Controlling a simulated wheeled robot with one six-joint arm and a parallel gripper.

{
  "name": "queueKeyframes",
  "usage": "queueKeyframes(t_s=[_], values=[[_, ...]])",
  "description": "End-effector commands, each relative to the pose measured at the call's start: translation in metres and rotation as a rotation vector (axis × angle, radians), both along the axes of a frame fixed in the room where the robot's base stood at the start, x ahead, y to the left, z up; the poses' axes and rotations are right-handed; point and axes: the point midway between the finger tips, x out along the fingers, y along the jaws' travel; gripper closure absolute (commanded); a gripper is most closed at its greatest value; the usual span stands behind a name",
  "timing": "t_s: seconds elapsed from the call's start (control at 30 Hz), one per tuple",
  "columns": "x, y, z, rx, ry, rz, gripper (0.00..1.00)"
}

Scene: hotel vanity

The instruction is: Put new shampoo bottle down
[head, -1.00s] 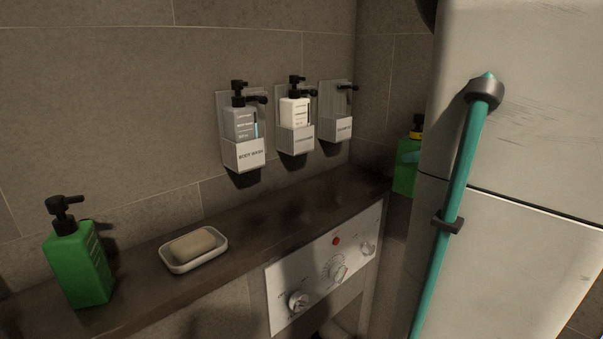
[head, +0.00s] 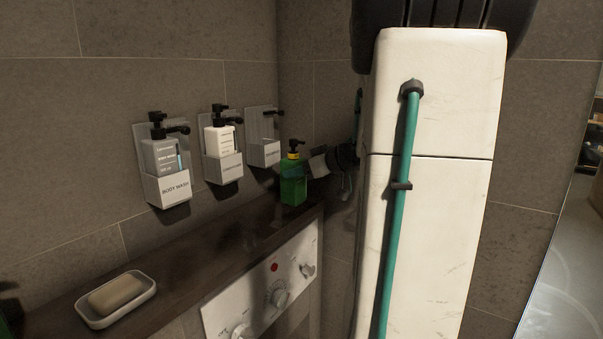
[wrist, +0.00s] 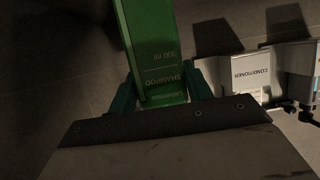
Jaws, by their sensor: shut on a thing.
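The green shampoo bottle (head: 293,187), with a black pump and yellow collar, is upright at the far right end of the dark shelf (head: 165,250). I cannot tell whether its base touches the shelf. My gripper (wrist: 163,88) is shut on it from the right; its teal fingers flank the bottle in the wrist view, where the "SHAMPOO 300 ml" label (wrist: 166,70) shows upside down. In the head view my arm mostly hides the gripper. The rightmost wall holder (head: 263,152) behind the bottle is empty.
Wall holders carry a grey body wash bottle (head: 160,157) and a white conditioner bottle (head: 219,142). A soap dish (head: 88,318) with soap sits at the shelf's left. Shelf between dish and bottle is clear. A knobbed panel (head: 265,290) is below.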

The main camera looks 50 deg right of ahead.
Motion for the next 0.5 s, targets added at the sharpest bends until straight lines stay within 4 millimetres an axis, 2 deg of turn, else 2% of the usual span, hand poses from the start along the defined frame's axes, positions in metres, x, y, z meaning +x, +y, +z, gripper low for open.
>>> queueKeyframes(t_s=[0.13,0.5], values=[[0.000,-0.001,-0.015,0.001,-0.002,-0.001,0.84],[0.000,-0.001,-0.018,-0.002,-0.002,-0.001,0.84]])
